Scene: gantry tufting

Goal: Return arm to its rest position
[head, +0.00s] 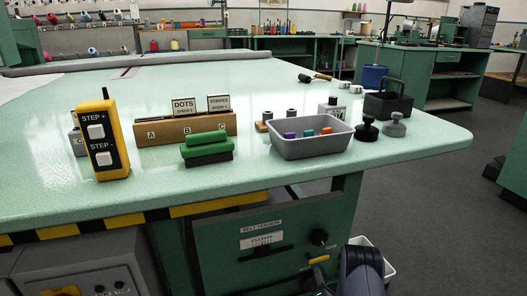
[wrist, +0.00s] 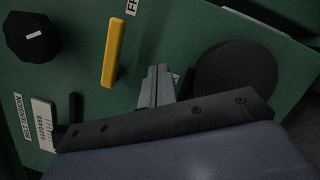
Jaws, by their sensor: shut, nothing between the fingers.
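My gripper (wrist: 157,84) shows in the wrist view. Its grey fingers are together with nothing between them, in front of a green panel (wrist: 180,35). The fingertips are to the right of a yellow lever (wrist: 113,52) and apart from it in the picture. In the head view my dark arm is at the bottom, right of the belt tension panel (head: 222,235). The yellow lever also shows in the head view (head: 318,259).
A black knob (wrist: 32,36) is on the panel. Above, the mint table (head: 300,185) holds a grey tray (head: 312,147), a yellow step pendant (head: 103,165), a green-handled brush (head: 207,146) and a black caddy (head: 388,105). Grey floor (head: 450,200) is open at right.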

